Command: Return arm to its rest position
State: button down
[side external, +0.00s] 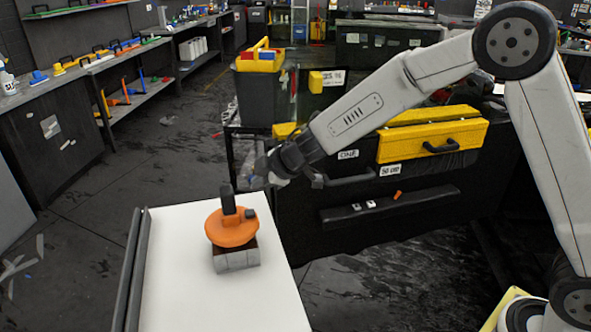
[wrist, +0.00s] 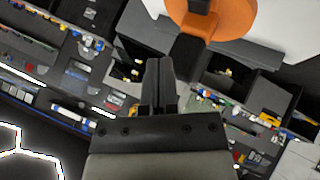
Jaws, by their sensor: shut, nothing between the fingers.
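My gripper (side external: 268,165) is at the end of my outstretched arm, in the air above and to the right of the white table in the side view. In the wrist view my gripper (wrist: 158,62) points up the picture with its fingers together and nothing between them. An orange disc-shaped tool with a black upright handle (side external: 232,228) rests on a grey block (side external: 236,259) on the white table (side external: 180,295). The orange tool also shows at the top of the wrist view (wrist: 235,20), apart from the fingers.
Black rails (side external: 132,270) run along the table's left edge. A black cabinet (side external: 400,215) with a yellow case (side external: 432,140) on it stands behind my arm. A dark bin (side external: 268,98) with yellow items stands at the back.

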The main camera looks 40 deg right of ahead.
jog(key=s+d+m+g+h, duration=0.1)
jog(key=s+d+m+h, duration=0.3)
jog(key=s+d+m, duration=0.5)
jog(key=s+d+f+m+g, duration=0.2)
jog(key=s, duration=0.7)
jog(key=s+d+f+m+g, duration=0.2)
jog(key=s, duration=0.7)
jog(key=shift+s+f+g, duration=0.25)
jog(key=shift+g, duration=0.15)
jog(key=shift+d, duration=0.1)
